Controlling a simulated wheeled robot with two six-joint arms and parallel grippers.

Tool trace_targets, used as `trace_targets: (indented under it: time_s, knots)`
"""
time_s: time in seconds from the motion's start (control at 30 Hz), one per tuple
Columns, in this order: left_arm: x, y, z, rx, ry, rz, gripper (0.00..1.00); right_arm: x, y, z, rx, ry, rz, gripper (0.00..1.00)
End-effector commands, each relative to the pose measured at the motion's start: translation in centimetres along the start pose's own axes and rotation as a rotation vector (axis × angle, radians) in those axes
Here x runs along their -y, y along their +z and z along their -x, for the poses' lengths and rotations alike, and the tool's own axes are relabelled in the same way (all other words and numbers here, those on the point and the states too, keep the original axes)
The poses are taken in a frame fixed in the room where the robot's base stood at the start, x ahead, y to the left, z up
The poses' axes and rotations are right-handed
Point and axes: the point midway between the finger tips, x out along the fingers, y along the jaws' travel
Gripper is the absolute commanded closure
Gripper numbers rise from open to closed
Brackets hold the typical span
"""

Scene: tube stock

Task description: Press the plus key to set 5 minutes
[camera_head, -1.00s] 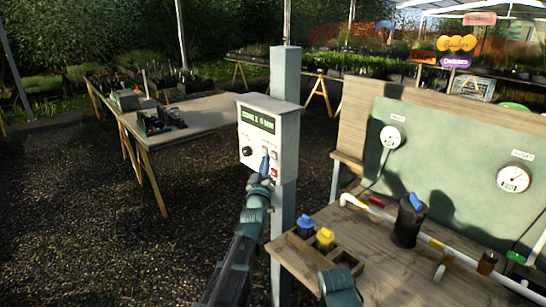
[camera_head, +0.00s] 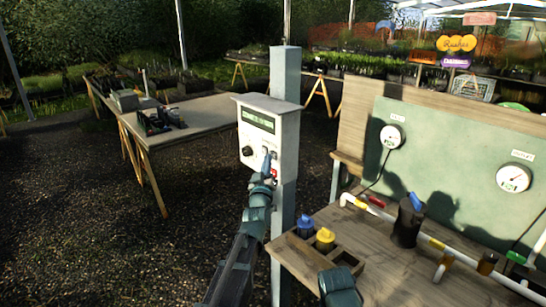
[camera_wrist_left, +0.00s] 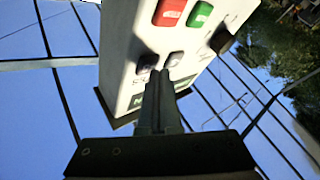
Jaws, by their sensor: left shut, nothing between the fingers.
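The control box (camera_head: 262,140) is a pale grey case on a post, with a green display (camera_head: 257,119) at its top. The display text is too blurred to read. In the left wrist view the box face (camera_wrist_left: 125,85) appears upside down, with two small dark keys (camera_wrist_left: 174,59), a red button (camera_wrist_left: 170,12), a green button (camera_wrist_left: 200,14) and a black knob (camera_wrist_left: 221,40). My left gripper (camera_head: 266,158) is shut and empty. Its fingertips (camera_wrist_left: 160,76) are at or very near the two keys; contact and key markings cannot be made out.
A wooden bench (camera_head: 375,270) stands right of the post, with a tray holding blue (camera_head: 305,222) and yellow (camera_head: 325,236) capped pieces, a dark pump-like body (camera_head: 408,222), and pipes. A green gauge board (camera_head: 450,150) stands behind. Another table (camera_head: 200,118) is at left; gravel lies between.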

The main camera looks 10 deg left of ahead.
Motion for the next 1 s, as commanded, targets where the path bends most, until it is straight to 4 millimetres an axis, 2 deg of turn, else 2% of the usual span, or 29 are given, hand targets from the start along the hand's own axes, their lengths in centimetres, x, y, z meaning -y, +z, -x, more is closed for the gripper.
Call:
trace_targets:
  time_s: [1.0]
  knots:
    - [-0.35, 0.35, -0.45, 0.000, 0.000, 0.000, 1.00, 0.00, 0.00, 0.00, 0.000, 0.000, 0.000, 0.50]
